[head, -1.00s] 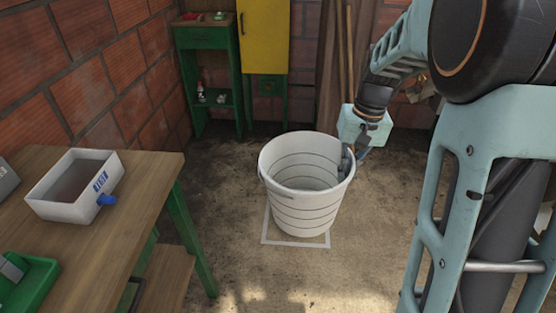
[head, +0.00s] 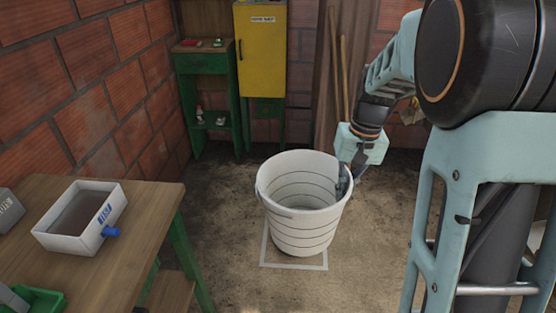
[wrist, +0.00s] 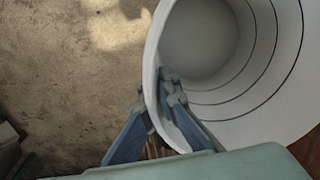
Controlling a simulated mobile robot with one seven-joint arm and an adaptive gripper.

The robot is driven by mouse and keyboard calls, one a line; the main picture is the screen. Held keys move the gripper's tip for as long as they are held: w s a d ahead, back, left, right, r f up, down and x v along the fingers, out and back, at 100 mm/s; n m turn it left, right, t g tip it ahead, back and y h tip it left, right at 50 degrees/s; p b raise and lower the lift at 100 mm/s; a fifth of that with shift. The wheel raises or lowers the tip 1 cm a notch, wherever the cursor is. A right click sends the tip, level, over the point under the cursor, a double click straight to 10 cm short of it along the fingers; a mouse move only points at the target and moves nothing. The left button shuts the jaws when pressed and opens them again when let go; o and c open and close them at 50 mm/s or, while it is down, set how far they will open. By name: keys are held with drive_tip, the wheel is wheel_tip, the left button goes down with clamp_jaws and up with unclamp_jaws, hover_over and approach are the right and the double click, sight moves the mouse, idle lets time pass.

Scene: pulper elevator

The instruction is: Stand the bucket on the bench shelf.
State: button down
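The white bucket (head: 300,228), ringed with thin dark lines, stands upright and looks empty. Its base is over a pale square outline (head: 318,267) on the floor. My gripper (head: 342,182) is at its right rim, one finger inside and one outside. In the wrist view the fingers (wrist: 155,90) close on the bucket wall (wrist: 151,65). The wooden bench (head: 150,203) is at the left. Part of its low shelf (head: 172,294) shows beneath the top, mostly cut off by the frame.
A white box (head: 68,238) with a blue tap and a green tray (head: 45,298) are on the bench top. A green bench leg (head: 183,255) stands between bucket and shelf. A green stand (head: 190,100) and yellow cabinet (head: 262,50) are at the back. Floor around the bucket is clear.

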wheel_tip(320, 180, up, 3)
drive_tip(key=p, duration=0.4)
drive_tip(key=shift+s+f+p, duration=0.15)
drive_tip(key=shift+f+p, duration=0.05)
drive_tip(key=shift+p, duration=0.1)
drive_tip(key=r+p, duration=0.1)
drive_tip(key=p, duration=0.2)
drive_tip(key=r+p, duration=0.2)
drive_tip(key=p, duration=0.1)
drive_tip(key=shift+s+p, duration=0.35)
drive_tip(key=r+p, duration=0.1)
drive_tip(key=p, duration=0.1)
drive_tip(key=s+r+p, duration=0.1)
drive_tip(key=p, duration=0.2)
drive_tip(key=shift+r, duration=0.1)
drive_tip(key=shift+s+r+p, duration=0.1)
drive_tip(key=shift+r+p, duration=0.05)
drive_tip(key=shift+p, duration=0.75)
drive_tip(key=shift+s, duration=0.1)
